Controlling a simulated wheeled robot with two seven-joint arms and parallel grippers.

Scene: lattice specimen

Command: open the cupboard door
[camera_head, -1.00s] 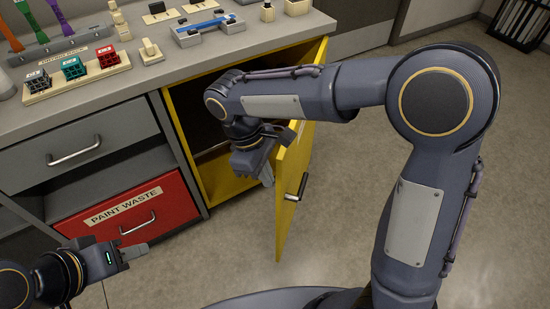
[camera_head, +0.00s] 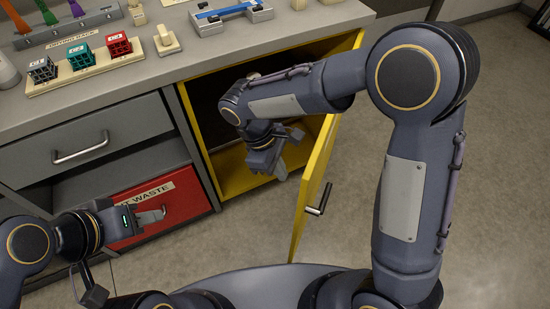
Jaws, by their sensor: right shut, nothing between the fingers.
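The yellow cupboard door (camera_head: 318,180) stands swung out from the cupboard frame (camera_head: 240,172), seen nearly edge-on, with its opening exposed. Its dark bar handle (camera_head: 319,199) is on the outer face, to the right. My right gripper (camera_head: 279,172) is shut and empty in front of the opening, on the inner side of the door, with a visible gap to the door's edge. My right forearm hides part of the opening and the door's upper part. My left gripper (camera_head: 160,215) is in front of the red drawer, away from the door; its finger gap cannot be made out.
The red drawer (camera_head: 185,196) and a grey drawer (camera_head: 40,150) are left of the cupboard. The floor right of the door is clear.

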